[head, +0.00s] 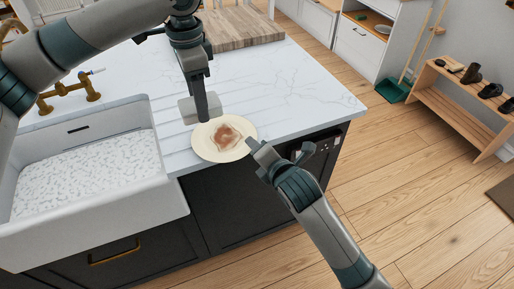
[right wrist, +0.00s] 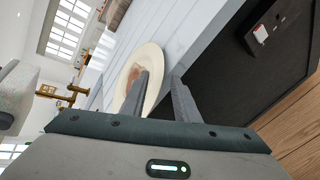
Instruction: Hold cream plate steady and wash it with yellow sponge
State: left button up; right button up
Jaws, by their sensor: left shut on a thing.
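The cream plate (head: 209,150) lies on the white counter, with a brown smear (head: 226,138) at its middle. In the right wrist view the plate (right wrist: 153,57) shows behind one finger. My left gripper (head: 203,117) points down at the plate's far left rim and is shut on that rim; the contact itself is partly hidden. My right gripper (head: 254,148) is at the plate's right rim. Its fingers (right wrist: 160,90) stand apart with nothing seen clamped between them. I do not see the yellow sponge in either view.
A white sink (head: 100,225) is on the left, with a brass faucet (head: 68,92) behind it. A wooden board (head: 240,28) lies at the back of the counter. The counter's right side is clear. A shoe rack (head: 450,105) stands across the wooden floor.

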grip_shut()
pick_arm(q)
send_over(224, 137)
notch_tip(224, 137, down, 12)
jog(key=shift+w+r, duration=0.1)
jog(key=shift+r, duration=0.15)
pick_arm(e)
jog(key=shift+f, duration=0.1)
